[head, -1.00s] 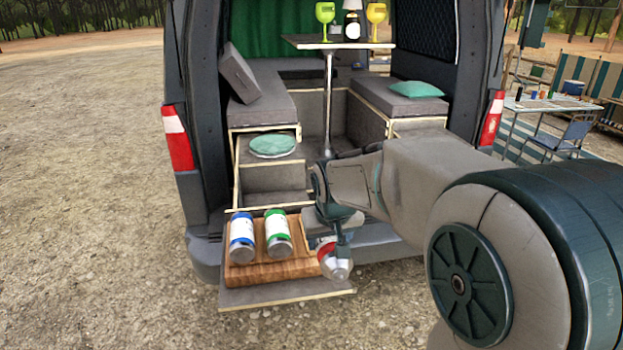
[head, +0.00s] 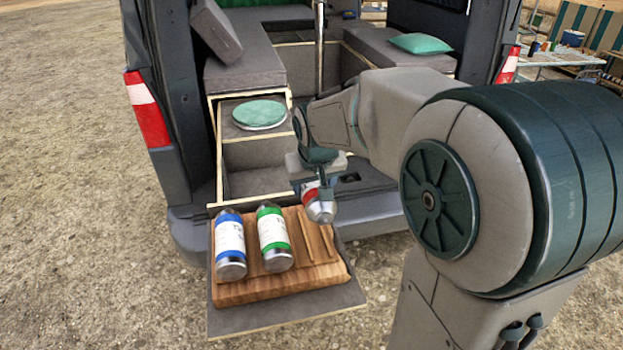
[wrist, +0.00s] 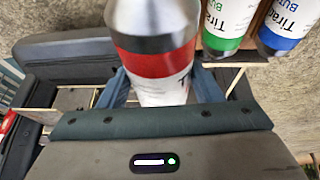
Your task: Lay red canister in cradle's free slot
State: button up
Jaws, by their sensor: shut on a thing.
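The red canister (head: 320,207), silver-ended with a red band, is held in my gripper (head: 314,186). In the wrist view the red canister (wrist: 160,62) fills the middle, between the jaws. It is raised near the far right corner of the wooden cradle (head: 240,293). The blue-banded canister (head: 230,243) and the green-banded canister (head: 273,240) lie side by side in the cradle's left and middle slots. The free slot (head: 319,243) is at the right and looks empty. My gripper's fingers are partly hidden in the head view.
The cradle sits on a grey pull-out board (head: 290,318) at the van's rear. The van bumper (head: 375,213) lies right of the board. Gravel ground is open at the left.

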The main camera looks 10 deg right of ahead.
aim_at(316, 195)
jog(key=shift+f+b, duration=3.55)
jog(key=shift+f, duration=1.6)
jog(key=o, duration=1.3)
jog(key=shift+c, duration=0.2)
jog(key=v, duration=1.4)
jog(key=shift+b, duration=0.35)
jog(key=shift+w+f, duration=0.1)
jog(key=s+f+g, duration=0.1)
jog(key=s+f, duration=1)
jog(key=s, duration=0.4)
jog(key=shift+s+d+f+g+y, duration=0.3)
jog(key=shift+s+d+f, duration=0.05)
jog(key=shift+s+d, duration=0.05)
